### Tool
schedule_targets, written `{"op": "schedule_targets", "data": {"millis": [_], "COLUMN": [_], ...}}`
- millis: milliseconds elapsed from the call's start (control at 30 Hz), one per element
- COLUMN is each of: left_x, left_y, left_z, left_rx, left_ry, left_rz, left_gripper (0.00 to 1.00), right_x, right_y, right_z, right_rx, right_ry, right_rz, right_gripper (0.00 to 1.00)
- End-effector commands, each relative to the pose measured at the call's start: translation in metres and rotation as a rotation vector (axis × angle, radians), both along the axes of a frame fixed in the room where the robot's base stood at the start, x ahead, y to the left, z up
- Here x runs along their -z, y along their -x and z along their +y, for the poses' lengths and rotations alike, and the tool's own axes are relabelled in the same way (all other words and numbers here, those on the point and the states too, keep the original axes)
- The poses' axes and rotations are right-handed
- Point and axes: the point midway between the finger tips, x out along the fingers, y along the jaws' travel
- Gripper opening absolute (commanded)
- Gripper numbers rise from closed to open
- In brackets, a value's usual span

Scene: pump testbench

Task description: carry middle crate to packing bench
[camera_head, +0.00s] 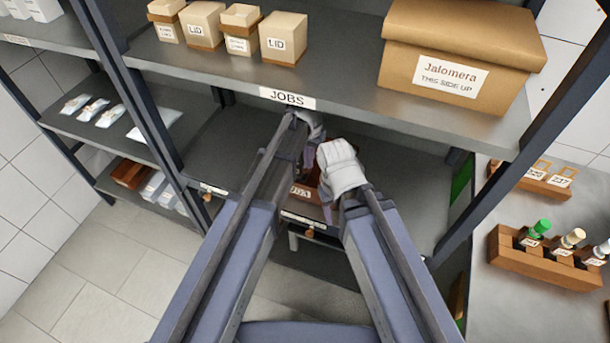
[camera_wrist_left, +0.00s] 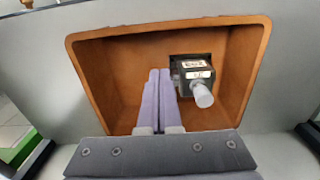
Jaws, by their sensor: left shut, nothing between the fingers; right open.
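The brown crate (camera_head: 302,191) sits on the shelf under the JOBS sign, mostly hidden by my arms in the head view. In the left wrist view the crate (camera_wrist_left: 240,68) is seen from above, with a dark labelled part (camera_wrist_left: 192,68) with a pale cylindrical end inside at its right. My left gripper (camera_wrist_left: 160,72) is shut and empty, its fingers extending over the crate's interior. In the head view my left gripper (camera_head: 308,155) is the farther one, partly hidden. My right gripper (camera_head: 327,212) is open at the crate's right side; contact cannot be told.
The shelf above bears the JOBS sign (camera_head: 288,98), lid boxes (camera_head: 284,38) and a large carton (camera_head: 462,50). A dark upright (camera_head: 497,185) stands right of the crate's bay. At right, a grey bench (camera_head: 500,315) holds a bottle rack (camera_head: 540,263).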

Motion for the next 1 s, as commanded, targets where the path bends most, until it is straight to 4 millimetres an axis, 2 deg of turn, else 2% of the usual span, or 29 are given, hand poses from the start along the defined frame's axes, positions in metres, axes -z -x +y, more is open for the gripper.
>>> {"op": "schedule_targets", "data": {"millis": [267, 467, 667, 1000], "left_x": [0.001, 0.012, 0.033, 0.081], "left_y": [0.0, 0.0, 0.0, 0.0], "left_z": [0.0, 0.0, 0.0, 0.0], "left_rx": [0.0, 0.0, 0.0, 0.0], "left_ry": [0.0, 0.0, 0.0, 0.0], "left_rz": [0.0, 0.0, 0.0, 0.0], "left_gripper": [0.0, 0.0, 0.0, 0.0], "right_x": [0.001, 0.012, 0.033, 0.081], "right_y": [0.0, 0.0, 0.0, 0.001], "right_z": [0.0, 0.0, 0.0, 0.0], "right_rx": [0.0, 0.0, 0.0, -0.001], "right_ry": [0.0, 0.0, 0.0, 0.0], "right_rz": [0.0, 0.0, 0.0, 0.0], "right_gripper": [0.5, 0.5, 0.5, 0.5]}}
